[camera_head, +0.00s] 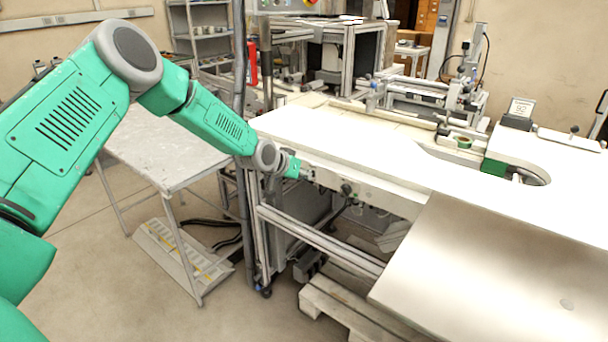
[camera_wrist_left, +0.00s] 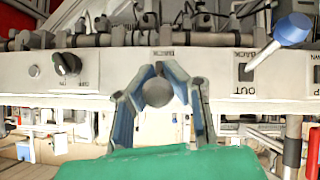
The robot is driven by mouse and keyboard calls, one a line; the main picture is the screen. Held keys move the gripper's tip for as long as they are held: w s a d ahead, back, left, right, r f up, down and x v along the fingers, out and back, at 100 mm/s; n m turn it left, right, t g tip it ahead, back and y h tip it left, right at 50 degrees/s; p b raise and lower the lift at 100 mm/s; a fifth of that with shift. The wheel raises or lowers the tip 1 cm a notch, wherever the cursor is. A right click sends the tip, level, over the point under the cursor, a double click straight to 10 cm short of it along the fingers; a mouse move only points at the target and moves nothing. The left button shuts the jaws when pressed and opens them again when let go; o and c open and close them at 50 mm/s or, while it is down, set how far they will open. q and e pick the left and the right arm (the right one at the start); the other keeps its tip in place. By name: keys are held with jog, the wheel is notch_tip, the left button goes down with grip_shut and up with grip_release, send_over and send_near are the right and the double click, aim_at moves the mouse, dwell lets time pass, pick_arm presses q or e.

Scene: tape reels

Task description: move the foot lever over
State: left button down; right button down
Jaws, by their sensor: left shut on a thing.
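My left gripper (camera_head: 312,174) is at the front face of the white machine table. In the left wrist view, its fingers (camera_wrist_left: 157,80) are shut around a round grey knob (camera_wrist_left: 157,93), which looks like the end of the foot lever. The small label above the knob is too blurred to read, and the lever's shaft is hidden. A separate lever with a blue knob (camera_wrist_left: 293,28) stands to the right on the same panel, by the words OUT and BACK. My right gripper is not in view.
The white table (camera_head: 340,140) has a front panel with a black rotary switch (camera_wrist_left: 67,64) left of the gripper. A metal side table (camera_head: 170,150) stands at left. A bare metal sheet (camera_head: 500,270) slopes at the front right. A wooden pallet (camera_head: 345,315) lies below.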

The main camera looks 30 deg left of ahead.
pick_arm(q)
jog(key=shift+w+r, duration=0.1)
jog(key=c, duration=1.6)
grip_release()
jog(key=shift+c, duration=0.2)
jog(key=shift+w+a+f, duration=0.1)
jog(key=shift+w+f, duration=0.05)
jog(key=shift+f, duration=0.05)
jog(key=shift+s+r, duration=0.2)
jog(key=v, duration=1.1)
jog(key=shift+s+a, duration=0.2)
